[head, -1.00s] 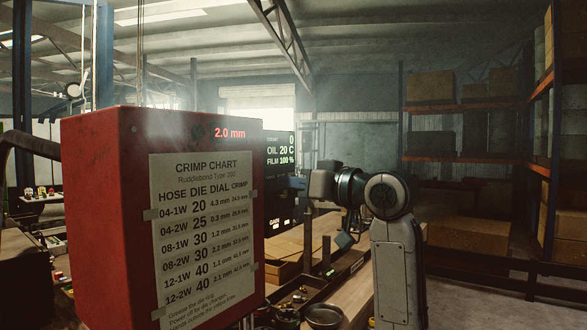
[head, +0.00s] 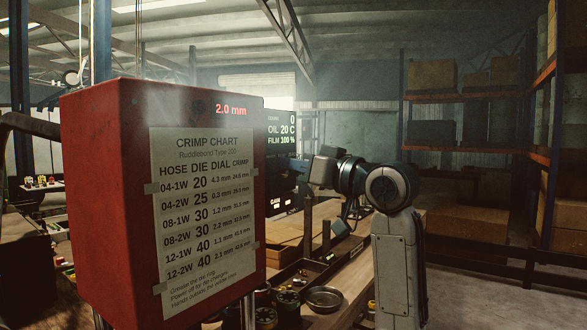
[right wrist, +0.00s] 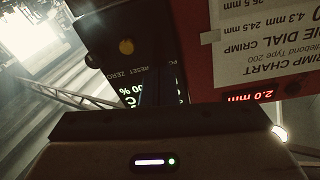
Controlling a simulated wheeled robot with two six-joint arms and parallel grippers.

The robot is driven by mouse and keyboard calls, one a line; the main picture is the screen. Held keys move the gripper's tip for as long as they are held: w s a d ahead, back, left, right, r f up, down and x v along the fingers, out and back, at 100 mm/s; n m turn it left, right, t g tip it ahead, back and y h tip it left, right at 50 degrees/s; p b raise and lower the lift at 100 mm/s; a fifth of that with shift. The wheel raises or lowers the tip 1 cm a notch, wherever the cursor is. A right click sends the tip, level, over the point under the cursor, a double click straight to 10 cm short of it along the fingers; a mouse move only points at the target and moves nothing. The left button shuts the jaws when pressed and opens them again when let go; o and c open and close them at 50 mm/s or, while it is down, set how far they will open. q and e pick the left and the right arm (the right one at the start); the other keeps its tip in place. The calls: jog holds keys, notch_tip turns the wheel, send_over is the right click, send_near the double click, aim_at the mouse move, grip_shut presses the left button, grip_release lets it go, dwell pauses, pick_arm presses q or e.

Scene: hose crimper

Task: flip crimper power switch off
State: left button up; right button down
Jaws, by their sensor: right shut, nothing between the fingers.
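The crimper is a red box (head: 95,190) with a crimp chart (head: 203,205) and a red "2.0 mm" readout. A dark control panel (head: 280,150) with a green-lit screen stands just behind its right edge. My right gripper (head: 304,184) points left at this panel, shut and empty. Whether it touches the panel I cannot tell. The right wrist view shows the panel upside down, with a yellow round button (right wrist: 126,47), a "RESET ZERO" label and a cut-off label starting "PO". I cannot make out the power switch; my wrist housing fills the lower part. My left gripper is not in view.
A dark post (head: 307,222) stands below my right gripper. Shelves with boxes (head: 430,75) stand far right.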

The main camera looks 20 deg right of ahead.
jog(key=shift+s+d+f+t+y+b, duration=0.1)
jog(key=shift+f+t+y+b, duration=0.2)
jog(key=shift+f+t+b, duration=0.45)
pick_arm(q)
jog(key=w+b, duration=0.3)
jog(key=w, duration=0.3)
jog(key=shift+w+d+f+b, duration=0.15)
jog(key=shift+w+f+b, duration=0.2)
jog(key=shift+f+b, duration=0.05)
pick_arm(e)
jog(key=shift+d+f+t+y, duration=0.1)
jog(key=shift+f+t+y, duration=0.1)
jog(key=shift+t+y, duration=0.55)
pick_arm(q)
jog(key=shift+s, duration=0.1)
pick_arm(e)
jog(key=shift+s+r, duration=0.1)
